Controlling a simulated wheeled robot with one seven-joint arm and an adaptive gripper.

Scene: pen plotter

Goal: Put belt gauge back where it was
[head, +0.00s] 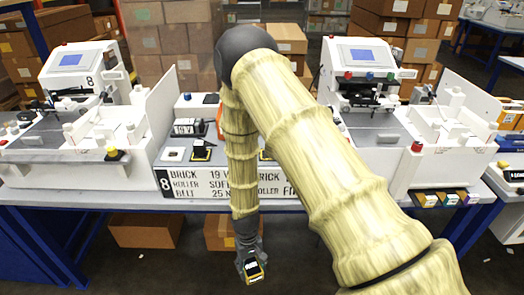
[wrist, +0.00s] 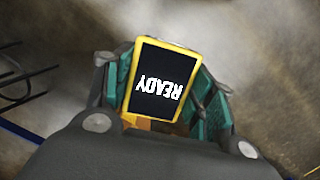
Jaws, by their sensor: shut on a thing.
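My gripper (head: 250,262) hangs low in front of the bench, below its front edge. It is shut on a small gauge (head: 254,268) with a yellow frame and a dark face. In the wrist view the gauge (wrist: 160,82) sits between the green finger pads, and its face reads READY, upside down. No name on it tells which gauge it is. My arm hides the middle of this holder.
The holder's front sign (head: 185,181) reads 8, BRICK, ROLLER, BELT, with numbers partly hidden. White plotter machines with screens stand left (head: 75,65) and right (head: 362,60). Upright white panels flank the holder. Cardboard boxes (head: 147,231) lie under the blue-framed bench.

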